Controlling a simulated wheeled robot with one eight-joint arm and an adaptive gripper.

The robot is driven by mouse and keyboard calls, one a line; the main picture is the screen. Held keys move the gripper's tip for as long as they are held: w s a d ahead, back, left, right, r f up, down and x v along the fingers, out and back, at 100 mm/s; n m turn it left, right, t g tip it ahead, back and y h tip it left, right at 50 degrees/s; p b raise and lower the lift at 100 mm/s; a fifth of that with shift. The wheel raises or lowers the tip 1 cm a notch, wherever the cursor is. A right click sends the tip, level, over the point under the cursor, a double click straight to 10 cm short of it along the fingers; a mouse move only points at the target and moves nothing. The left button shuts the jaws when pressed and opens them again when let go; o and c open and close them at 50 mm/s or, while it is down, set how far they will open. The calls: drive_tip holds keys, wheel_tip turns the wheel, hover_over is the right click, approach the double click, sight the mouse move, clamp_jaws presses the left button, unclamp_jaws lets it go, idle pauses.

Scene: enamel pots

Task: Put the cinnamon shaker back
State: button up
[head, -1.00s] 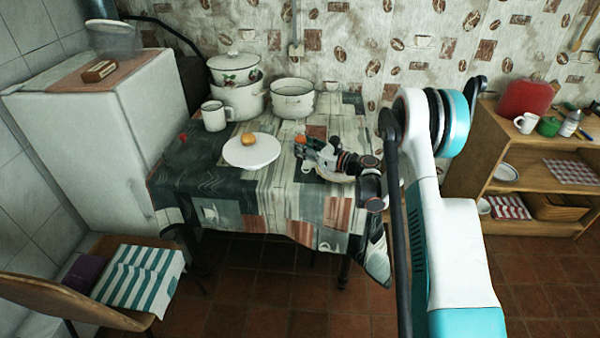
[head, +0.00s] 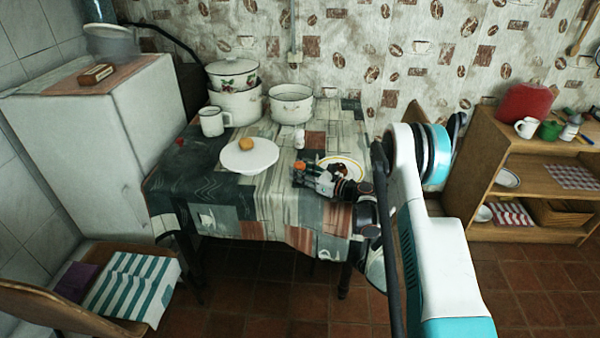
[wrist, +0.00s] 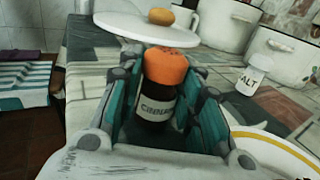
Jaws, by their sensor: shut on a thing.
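The cinnamon shaker (wrist: 154,102) is a dark bottle with an orange cap and a white label reading partly "CINNA". It stands upright between the fingers of my gripper (wrist: 165,78), which is shut on it. In the head view my gripper (head: 303,174) is over the front right part of the table, and the shaker's orange cap (head: 299,165) shows at its fingertips. I cannot tell whether the shaker's base touches the tabletop. A white salt shaker (head: 299,138) stands behind the gripper; its label shows in the wrist view (wrist: 248,80).
A yellow-rimmed plate (head: 357,165) lies right beside my gripper. A round white board (head: 262,161) with a bun (head: 246,144) is to the left. A mug (head: 213,121) and enamel pots (head: 291,107) stand behind. A wooden shelf (head: 490,150) is at right. The front tablecloth is clear.

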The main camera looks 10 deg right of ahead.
drive_tip(key=shift+f, duration=0.1)
drive_tip(key=o, duration=1.1)
drive_tip(key=shift+s+d, duration=0.15)
drive_tip(key=shift+d, duration=0.05)
drive_tip(key=p+v, duration=0.4)
drive_tip(key=v, duration=0.7)
drive_tip(key=shift+s+d, duration=0.1)
drive_tip(key=shift+s, duration=0.1)
